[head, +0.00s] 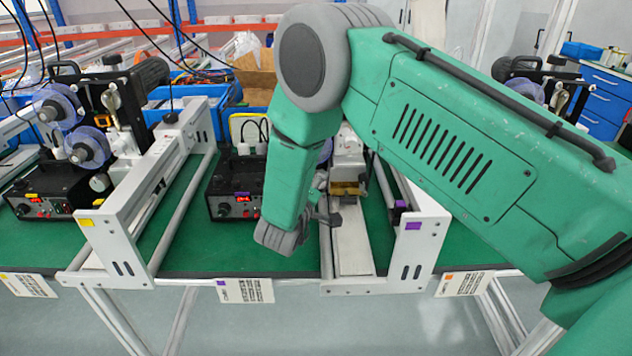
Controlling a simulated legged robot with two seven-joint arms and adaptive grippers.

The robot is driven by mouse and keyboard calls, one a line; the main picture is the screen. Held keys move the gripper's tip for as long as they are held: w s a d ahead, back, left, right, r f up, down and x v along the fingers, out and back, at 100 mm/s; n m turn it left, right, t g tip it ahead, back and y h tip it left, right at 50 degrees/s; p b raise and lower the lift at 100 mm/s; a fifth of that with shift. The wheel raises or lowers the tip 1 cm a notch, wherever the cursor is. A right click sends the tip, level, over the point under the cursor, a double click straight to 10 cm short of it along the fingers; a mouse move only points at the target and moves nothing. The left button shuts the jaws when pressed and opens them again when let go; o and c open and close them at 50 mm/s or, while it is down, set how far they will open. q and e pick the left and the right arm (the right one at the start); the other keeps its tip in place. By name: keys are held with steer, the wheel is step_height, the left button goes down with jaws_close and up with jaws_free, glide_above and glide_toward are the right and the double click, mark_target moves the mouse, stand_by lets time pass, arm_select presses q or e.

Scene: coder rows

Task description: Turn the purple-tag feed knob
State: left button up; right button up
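The purple-tag coder row stands in the middle, with a purple tag on the white end plate (411,250) of its conveyor frame. Its black control box (222,183) has a lit red display and a small purple tag (243,197) on its front. The right part of that front is behind my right forearm, and I cannot make out the feed knob clearly. My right arm comes in from the right and bends down in front of the row. My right gripper (322,208) is small and partly hidden beside the wrist; its fingers cannot be read. My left gripper is out of view.
A yellow-tag row with its own control box (45,195) and white frame (150,190) stands at the left. Printed cards hang on the table's front edge, one with a purple mark (245,291).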

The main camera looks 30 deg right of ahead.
steer(key=shift+s+a+f, duration=0.15)
steer(key=shift+s+f, duration=0.05)
steer(key=shift+f, duration=0.2)
steer(key=o, duration=1)
steer(key=shift+o, duration=0.7)
steer(key=shift+w+r, duration=0.15)
steer(key=v, duration=1.2)
